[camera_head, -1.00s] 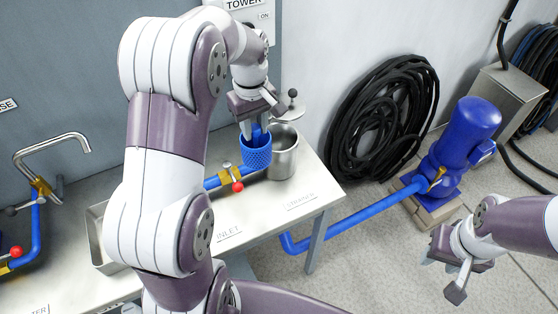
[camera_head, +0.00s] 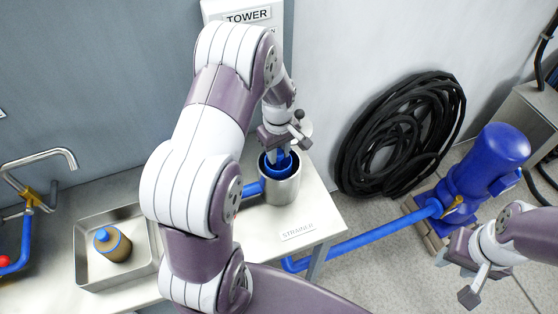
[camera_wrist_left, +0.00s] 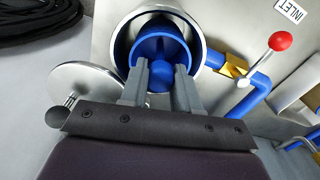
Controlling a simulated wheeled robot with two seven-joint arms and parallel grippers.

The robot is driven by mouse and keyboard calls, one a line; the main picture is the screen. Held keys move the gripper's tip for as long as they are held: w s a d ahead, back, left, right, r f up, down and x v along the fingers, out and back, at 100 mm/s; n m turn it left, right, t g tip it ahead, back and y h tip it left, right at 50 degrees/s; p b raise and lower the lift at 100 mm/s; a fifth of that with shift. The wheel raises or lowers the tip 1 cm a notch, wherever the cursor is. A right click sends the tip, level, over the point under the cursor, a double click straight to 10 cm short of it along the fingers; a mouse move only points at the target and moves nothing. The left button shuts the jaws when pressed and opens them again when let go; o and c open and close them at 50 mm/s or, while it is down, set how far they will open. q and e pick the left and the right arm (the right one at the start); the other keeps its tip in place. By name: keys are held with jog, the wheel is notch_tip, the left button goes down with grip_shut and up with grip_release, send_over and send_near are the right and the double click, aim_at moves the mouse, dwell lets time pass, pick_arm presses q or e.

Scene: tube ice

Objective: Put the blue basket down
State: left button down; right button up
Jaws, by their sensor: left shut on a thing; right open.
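The blue basket (camera_wrist_left: 160,45) sits inside the steel strainer pot (camera_head: 283,189), with its blue rim near the pot's mouth. In the head view the basket (camera_head: 280,165) is partly hidden by my left gripper. My left gripper (camera_head: 280,152) is above the pot, shut on the basket's blue central handle. In the left wrist view the fingers (camera_wrist_left: 160,92) reach to this handle. Whether the basket rests on the pot's bottom cannot be seen. My right gripper (camera_head: 470,278) is open and empty at the lower right, away from the bench.
A round steel lid (camera_wrist_left: 88,88) is beside the pot. A blue pipe with a yellow valve (camera_wrist_left: 235,68) and red-knobbed lever (camera_wrist_left: 280,41) joins the pot. A blue pump (camera_head: 488,165) stands on the floor.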

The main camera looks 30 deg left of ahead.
aim_at(279, 164)
pick_arm(q)
notch_tip(279, 164, down, 5)
jog(key=shift+w+f+p, duration=0.1)
jog(key=shift+p, duration=0.3)
jog(key=shift+f, duration=0.4)
jog(key=c, duration=0.8)
grip_release()
jog(key=r, duration=0.4)
jog(key=r+b, duration=0.1)
jog(key=r, duration=0.3)
jog(key=r+b, duration=0.1)
jog(key=r, duration=0.3)
jog(key=shift+d+r, duration=0.25)
jog(key=shift+r, duration=0.05)
jog(key=s+d+m, duration=0.2)
jog(key=s+m, duration=0.2)
jog(key=s+d+r+m+t, duration=0.1)
jog(key=s+d+m, duration=0.2)
jog(key=s+m, duration=0.1)
jog(key=s+d+r+m, duration=0.1)
jog(key=s+d+m, duration=0.2)
jog(key=s+m, duration=0.1)
jog(key=shift+s, duration=0.8)
